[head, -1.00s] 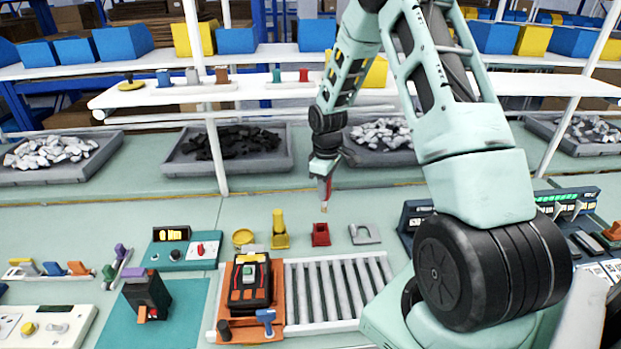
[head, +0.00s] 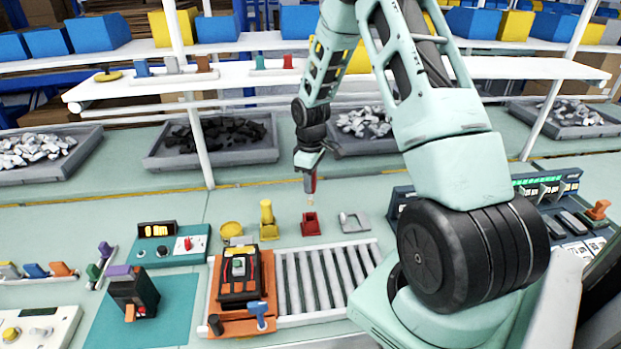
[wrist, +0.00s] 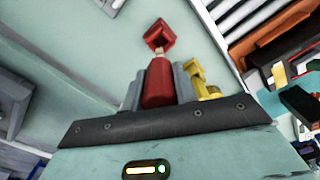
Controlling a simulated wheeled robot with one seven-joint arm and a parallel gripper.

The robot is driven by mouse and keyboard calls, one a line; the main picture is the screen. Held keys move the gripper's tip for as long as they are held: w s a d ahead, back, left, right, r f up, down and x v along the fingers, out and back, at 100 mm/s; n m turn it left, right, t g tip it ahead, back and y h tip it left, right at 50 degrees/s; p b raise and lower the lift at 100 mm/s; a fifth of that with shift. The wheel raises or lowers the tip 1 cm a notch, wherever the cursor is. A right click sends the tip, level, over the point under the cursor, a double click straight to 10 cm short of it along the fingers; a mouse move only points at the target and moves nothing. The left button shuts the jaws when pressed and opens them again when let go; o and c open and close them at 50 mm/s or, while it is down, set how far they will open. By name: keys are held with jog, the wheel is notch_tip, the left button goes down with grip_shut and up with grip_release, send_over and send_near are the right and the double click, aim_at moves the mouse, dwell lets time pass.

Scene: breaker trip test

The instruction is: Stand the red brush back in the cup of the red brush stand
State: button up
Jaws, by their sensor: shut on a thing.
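My gripper (head: 309,174) is shut on the red brush (head: 311,185) and points down at the workbench. The brush hangs upright with its pale bristle tip lowest. The red brush stand (head: 311,224) is on the bench just below the tip, with a small gap seen between them. In the wrist view, the red brush (wrist: 158,88) sits between the two grey fingers of my gripper (wrist: 159,78). Its tip reaches the near edge of the red stand (wrist: 160,36) in the picture; that view does not show the height between them.
A yellow brush and stand (head: 267,220) are left of the red stand, and a grey stand (head: 354,222) is right of it. A roller conveyor (head: 325,280) lies in front. A white shelf (head: 400,72) runs behind.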

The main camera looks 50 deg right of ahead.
aim_at(311, 199)
jog(key=shift+f+b, duration=1)
jog(key=shift+f, duration=0.9)
jog(key=shift+f+b, duration=1.75)
jog(key=shift+f, duration=1.35)
jog(key=o, duration=1.1)
jog(key=shift+r, duration=0.1)
jog(key=shift+c, duration=0.2)
notch_tip(311, 199, up, 17)
jog(key=b, duration=0.3)
jog(key=shift+r, duration=0.2)
